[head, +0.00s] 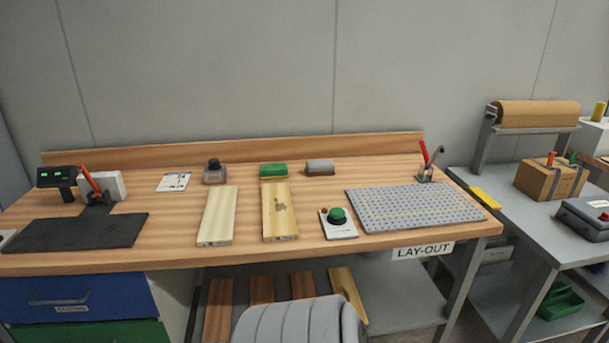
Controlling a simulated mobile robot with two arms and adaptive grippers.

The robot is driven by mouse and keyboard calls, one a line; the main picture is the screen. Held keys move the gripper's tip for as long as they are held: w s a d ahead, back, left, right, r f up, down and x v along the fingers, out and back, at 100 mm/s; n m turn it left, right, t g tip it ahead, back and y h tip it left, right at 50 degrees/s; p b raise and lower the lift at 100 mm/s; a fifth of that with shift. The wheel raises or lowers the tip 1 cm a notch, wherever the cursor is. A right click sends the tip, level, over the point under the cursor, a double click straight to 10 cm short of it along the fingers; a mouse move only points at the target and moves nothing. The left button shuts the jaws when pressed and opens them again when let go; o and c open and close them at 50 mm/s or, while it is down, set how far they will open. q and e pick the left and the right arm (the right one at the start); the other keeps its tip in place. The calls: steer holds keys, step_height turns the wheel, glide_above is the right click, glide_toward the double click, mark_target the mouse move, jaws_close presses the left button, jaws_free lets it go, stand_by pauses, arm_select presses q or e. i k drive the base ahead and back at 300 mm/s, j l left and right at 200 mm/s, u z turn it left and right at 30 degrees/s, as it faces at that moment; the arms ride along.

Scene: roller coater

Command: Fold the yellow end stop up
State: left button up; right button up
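A yellow bar (485,198), which looks like the end stop, lies flat at the left end of the grey side bench (520,232), just right of the perforated grey mat. It is small in the head view, and its hinge cannot be made out. Neither of my grippers is in view.
The perforated mat (415,207) lies on the wooden workbench (335,179), with a red-handled clamp (425,165) behind it. A green button (337,216) and two pale boards (218,215) are farther left. A paper roll (538,113), cardboard box (552,180) and grey case (585,216) stand on the side bench.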

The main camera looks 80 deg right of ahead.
mark_target(485, 200)
steer(key=k+z, duration=0.1)
steer(key=z, duration=0.35)
steer(key=k+l+z, duration=0.1)
steer(key=z, duration=0.35)
steer(key=k+l+z, duration=0.1)
steer(key=l+z, duration=0.15)
steer(key=z, duration=0.2)
steer(key=l+z, duration=0.15)
steer(key=z, duration=0.3)
steer(key=k, duration=0.05)
